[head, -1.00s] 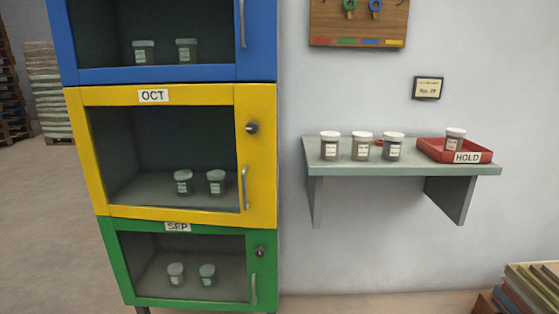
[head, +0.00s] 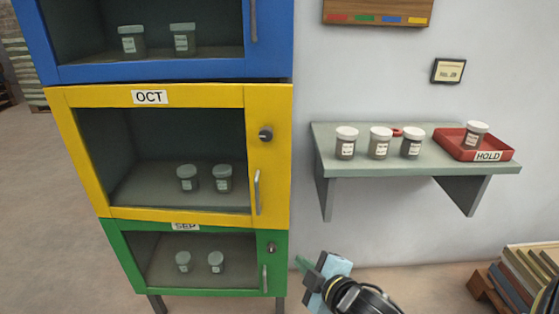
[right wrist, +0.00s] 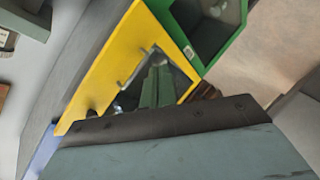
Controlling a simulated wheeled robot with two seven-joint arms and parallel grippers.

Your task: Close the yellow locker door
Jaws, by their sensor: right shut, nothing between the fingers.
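The yellow locker door (head: 272,160) is the middle door of a stacked cabinet. It has a window, an OCT label (head: 149,97), a round lock (head: 265,135) and a vertical handle (head: 257,192) on its right side. It lies nearly flush, and its lower edge overlaps the top of the SEP label below. I cannot tell for certain how far it stands ajar. My right gripper (head: 301,264) is shut and empty, below and right of the door, apart from it. In the right wrist view its fingers (right wrist: 157,82) overlap the yellow door (right wrist: 100,72). My left gripper is out of view.
A blue door (head: 170,72) is above and a green door (head: 125,265) below. A wall shelf (head: 350,167) at right carries jars and a red HOLD tray (head: 505,165). Stacked boards (head: 520,280) lie at lower right. The wall between cabinet and shelf is bare.

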